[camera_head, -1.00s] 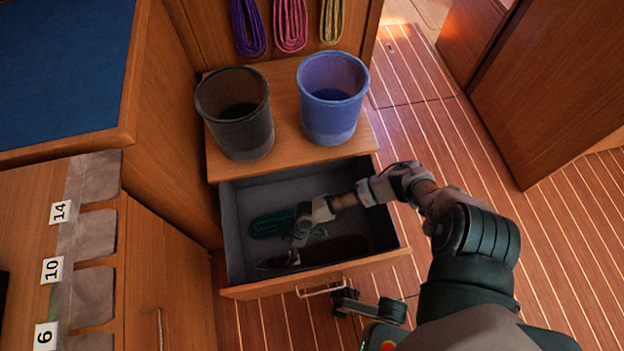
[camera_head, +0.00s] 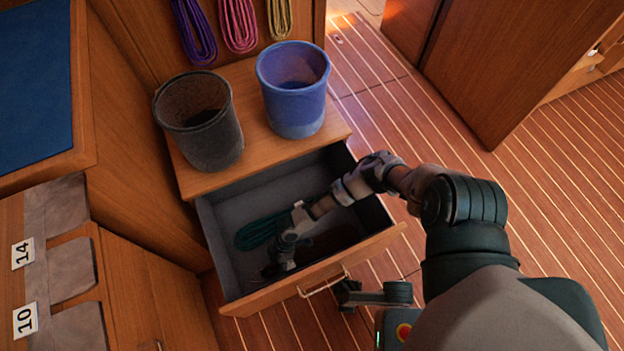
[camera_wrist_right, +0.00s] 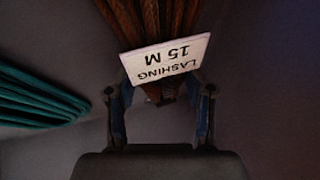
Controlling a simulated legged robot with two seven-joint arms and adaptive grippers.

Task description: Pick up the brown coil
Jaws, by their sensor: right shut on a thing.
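The brown coil (camera_head: 338,240) lies in the open drawer, dark and partly hidden under my right arm. In the right wrist view the brown coil (camera_wrist_right: 150,25) runs up from between the fingers, with a white tag (camera_wrist_right: 166,60) reading "LASHING 15 M" upside down. My right gripper (camera_head: 274,268) is down inside the drawer at the coil's left end. In the right wrist view my right gripper (camera_wrist_right: 160,105) has a finger on each side of the coil's end and is shut on it.
A green coil (camera_head: 258,233) lies beside the brown one in the drawer (camera_head: 222,262). The drawer's front wall and handle (camera_head: 322,283) are close. A dark bin (camera_head: 205,135) and a blue bin (camera_head: 295,100) stand on the cabinet top above. Purple, pink and yellow coils hang behind.

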